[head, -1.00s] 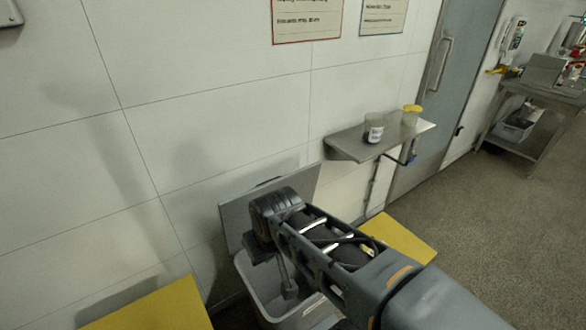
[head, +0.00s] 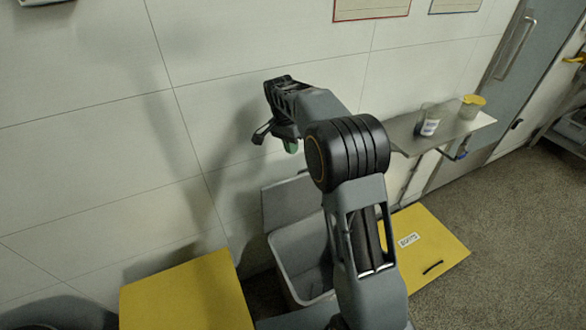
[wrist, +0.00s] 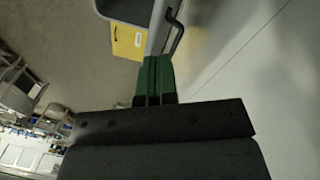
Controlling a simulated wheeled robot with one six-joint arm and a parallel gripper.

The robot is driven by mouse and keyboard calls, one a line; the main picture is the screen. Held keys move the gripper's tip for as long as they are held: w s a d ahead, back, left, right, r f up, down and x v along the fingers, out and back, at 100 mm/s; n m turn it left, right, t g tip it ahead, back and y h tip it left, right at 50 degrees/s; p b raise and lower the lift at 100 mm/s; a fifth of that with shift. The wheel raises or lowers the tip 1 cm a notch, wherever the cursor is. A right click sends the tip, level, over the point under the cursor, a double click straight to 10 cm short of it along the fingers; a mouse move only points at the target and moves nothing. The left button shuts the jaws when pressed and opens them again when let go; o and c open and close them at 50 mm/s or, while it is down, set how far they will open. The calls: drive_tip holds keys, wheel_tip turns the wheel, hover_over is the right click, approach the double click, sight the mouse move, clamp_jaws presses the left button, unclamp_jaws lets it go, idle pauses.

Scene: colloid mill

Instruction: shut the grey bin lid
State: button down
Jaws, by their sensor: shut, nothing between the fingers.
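The grey bin (head: 303,262) stands on the floor near the wall, partly hidden by my arm, and its inside shows. Its grey lid (head: 287,203) stands raised at the back of the bin, close to the wall. In the wrist view the lid (wrist: 158,28) shows nearly edge-on, with a dark bent handle (wrist: 176,32) beside it. My gripper (head: 290,146) is above the lid, in front of the wall. Its green fingers (wrist: 156,62) are together with nothing between them. They overlap the lid's edge in the wrist view; I cannot tell whether they touch it.
Yellow boxes stand on both sides of the bin, one at left (head: 190,292) and one at right (head: 425,245). A metal wall shelf (head: 455,130) to the right carries a labelled jar (head: 428,122) and a yellow-lidded container (head: 471,107). Open floor lies at the far right.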

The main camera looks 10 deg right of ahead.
wheel_tip(320, 180, down, 13)
drive_tip(key=w+d+m+p, duration=0.1)
drive_tip(key=w+m, duration=0.1)
drive_tip(key=shift+d+g+p, duration=0.15)
drive_tip(key=shift+g+p, duration=0.25)
drive_tip(key=shift+f, duration=0.1)
idle(0.3)
